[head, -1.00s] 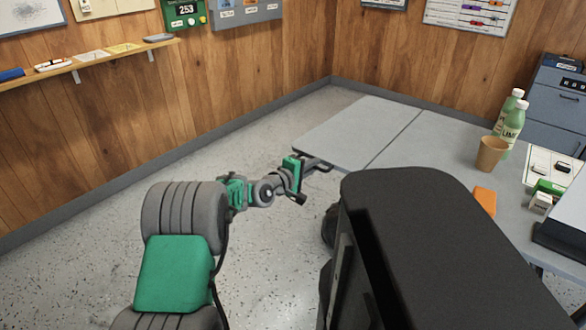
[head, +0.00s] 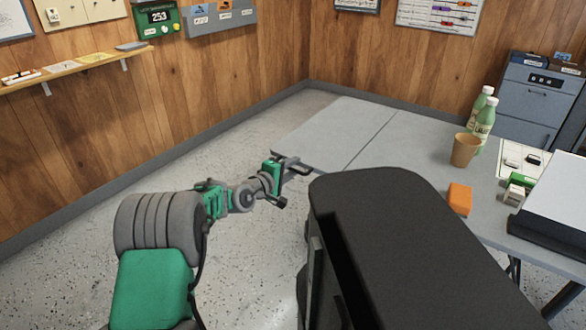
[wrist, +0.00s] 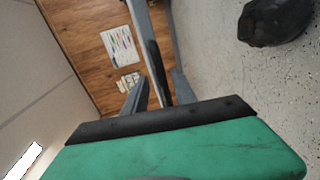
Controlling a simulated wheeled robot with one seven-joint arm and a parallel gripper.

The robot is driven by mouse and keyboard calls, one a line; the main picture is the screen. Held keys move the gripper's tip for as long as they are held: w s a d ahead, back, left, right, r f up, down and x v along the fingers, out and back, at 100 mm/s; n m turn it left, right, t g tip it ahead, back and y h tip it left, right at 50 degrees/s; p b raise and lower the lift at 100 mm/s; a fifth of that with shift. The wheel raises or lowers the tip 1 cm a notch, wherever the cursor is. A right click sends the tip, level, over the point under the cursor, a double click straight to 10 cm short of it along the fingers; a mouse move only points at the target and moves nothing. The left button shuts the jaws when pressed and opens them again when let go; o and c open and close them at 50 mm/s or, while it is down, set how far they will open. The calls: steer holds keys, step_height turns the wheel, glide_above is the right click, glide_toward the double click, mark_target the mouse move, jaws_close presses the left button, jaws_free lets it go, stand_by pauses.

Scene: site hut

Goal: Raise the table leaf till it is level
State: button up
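The table leaf (head: 325,128) is a pale grey panel at the left end of the grey table (head: 405,150), in the head view. A thin seam parts them, and the leaf looks level with the table or nearly so. My gripper (head: 298,163) is at the leaf's near left edge. In the wrist view its two grey fingers (wrist: 160,92) stand one on each side of the leaf, which shows almost edge-on as a narrow grey strip (wrist: 145,25). The fingers appear shut on the leaf's edge. The leaf's underside and any support are hidden.
On the table stand two green bottles (head: 484,125), a tan cup (head: 465,150), an orange block (head: 459,199) and a black-edged board (head: 555,220). A wall shelf (head: 75,67) runs along the left wall. The speckled floor (head: 240,150) left of the leaf is clear.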

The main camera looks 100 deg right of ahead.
steer(key=shift+w, duration=0.1)
steer(key=p+v, duration=0.1)
steer(key=v, duration=0.6)
steer(key=shift+w+a, duration=0.25)
steer(key=shift+a, duration=0.05)
steer(key=shift+r, duration=0.1)
